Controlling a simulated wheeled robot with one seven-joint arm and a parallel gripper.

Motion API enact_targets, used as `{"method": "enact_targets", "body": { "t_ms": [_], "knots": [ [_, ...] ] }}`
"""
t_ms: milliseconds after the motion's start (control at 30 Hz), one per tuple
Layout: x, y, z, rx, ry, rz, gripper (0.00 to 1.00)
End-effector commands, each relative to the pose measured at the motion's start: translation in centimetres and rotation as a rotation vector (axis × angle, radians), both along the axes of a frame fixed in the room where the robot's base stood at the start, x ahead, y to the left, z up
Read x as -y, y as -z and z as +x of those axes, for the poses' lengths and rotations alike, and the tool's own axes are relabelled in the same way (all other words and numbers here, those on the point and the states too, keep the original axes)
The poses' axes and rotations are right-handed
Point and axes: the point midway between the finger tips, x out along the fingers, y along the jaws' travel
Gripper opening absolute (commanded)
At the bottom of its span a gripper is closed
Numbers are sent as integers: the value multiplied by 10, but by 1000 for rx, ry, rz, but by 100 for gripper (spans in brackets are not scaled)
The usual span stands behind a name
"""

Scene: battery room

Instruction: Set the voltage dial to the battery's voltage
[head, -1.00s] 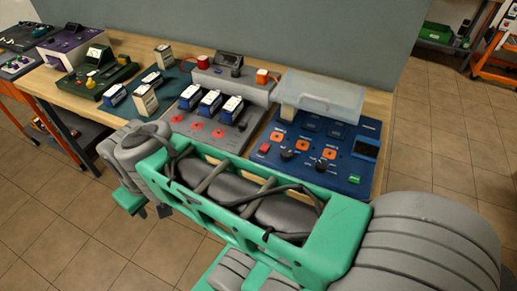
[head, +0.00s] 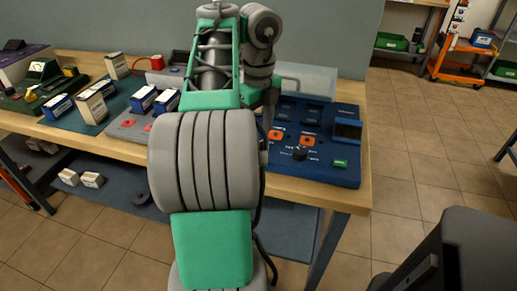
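A blue control panel (head: 325,172) lies at the right end of the bench, with orange squares, a screen and a green button (head: 340,163). A black dial (head: 300,153) shows on its front part; its labels and setting are too small to read. The panel's left part is hidden behind my arm. Blue-and-white batteries (head: 143,99) stand on a grey panel (head: 118,129) left of my arm; their voltage marks are unreadable. My arm's end reaches down at the blue panel's left side. My gripper's fingers are not clearly visible, and I cannot tell whether they touch anything.
A clear lidded box (head: 310,78) stands behind the blue panel. More boxes and a green instrument (head: 35,88) are on the bench's left. An orange cart (head: 465,62) stands at the back right. A dark object (head: 470,250) is at lower right. Floor right of the bench is open.

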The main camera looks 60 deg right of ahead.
Motion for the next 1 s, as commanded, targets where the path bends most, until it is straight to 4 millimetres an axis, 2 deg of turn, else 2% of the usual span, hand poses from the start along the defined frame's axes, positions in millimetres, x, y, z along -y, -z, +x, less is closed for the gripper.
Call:
{"method": "enact_targets", "body": {
  "t_ms": [33, 167, 500, 1000],
  "knots": [
    [0, 19, 0, 0, -1, -2, 55],
    [0, 34, 0, 0, -2, -2, 55],
    [0, 36, 0, 0, -5, -3, 55],
    [0, 36, 0, -1, -6, -2, 15]
  ]
}}
